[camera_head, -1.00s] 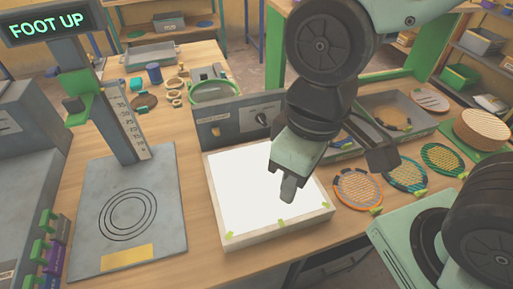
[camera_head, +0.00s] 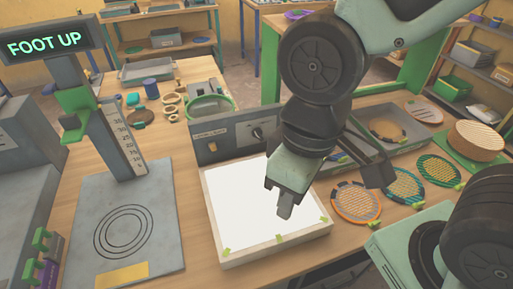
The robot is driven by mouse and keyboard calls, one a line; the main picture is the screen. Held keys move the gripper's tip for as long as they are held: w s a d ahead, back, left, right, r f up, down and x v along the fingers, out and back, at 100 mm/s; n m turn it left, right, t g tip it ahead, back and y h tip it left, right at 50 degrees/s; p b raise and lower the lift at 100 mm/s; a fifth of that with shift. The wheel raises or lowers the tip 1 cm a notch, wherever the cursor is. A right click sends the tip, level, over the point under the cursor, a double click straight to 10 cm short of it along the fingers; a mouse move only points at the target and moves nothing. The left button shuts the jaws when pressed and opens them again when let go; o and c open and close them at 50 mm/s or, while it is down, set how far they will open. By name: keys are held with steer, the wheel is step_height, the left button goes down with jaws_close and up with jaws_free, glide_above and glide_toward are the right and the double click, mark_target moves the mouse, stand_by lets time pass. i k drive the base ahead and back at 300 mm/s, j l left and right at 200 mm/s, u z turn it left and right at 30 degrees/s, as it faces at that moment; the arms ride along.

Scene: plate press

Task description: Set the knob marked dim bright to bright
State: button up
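A dark knob (camera_head: 257,133) with a pale pointer sits on the front of a grey control panel (camera_head: 213,152) behind the light box. Pale markings surround the knob, but they are too small to read. The white lit light box (camera_head: 245,210), with a pale frame and green tabs, stands in front of the panel. My gripper (camera_head: 332,198) is open and empty, fingers spread, above the right part of the light box. It is to the right and nearer than the knob, not touching it. The knob is not covered by my arm.
A scale-like stand with a FOOT UP display (camera_head: 45,40) and grey base plate (camera_head: 150,220) is at left. Orange (camera_head: 355,203) and green (camera_head: 438,170) netted discs lie at right. A grey tray (camera_head: 392,112) stands behind them. Small rings and a blue cylinder (camera_head: 151,89) are at back left.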

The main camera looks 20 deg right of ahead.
mark_target(258, 133)
steer(key=j+z, duration=0.1)
steer(key=j, duration=0.35)
steer(key=k+j+z, duration=0.1)
steer(key=j, duration=0.35)
steer(key=k+j+z, duration=0.15)
steer(key=j, duration=0.3)
steer(key=j+z, duration=0.1)
steer(key=j, duration=0.35)
steer(key=k+j+z, duration=0.1)
steer(key=j, duration=0.35)
steer(key=k+j+z, duration=0.1)
steer(key=j, duration=0.3)
steer(key=k, duration=0.05)
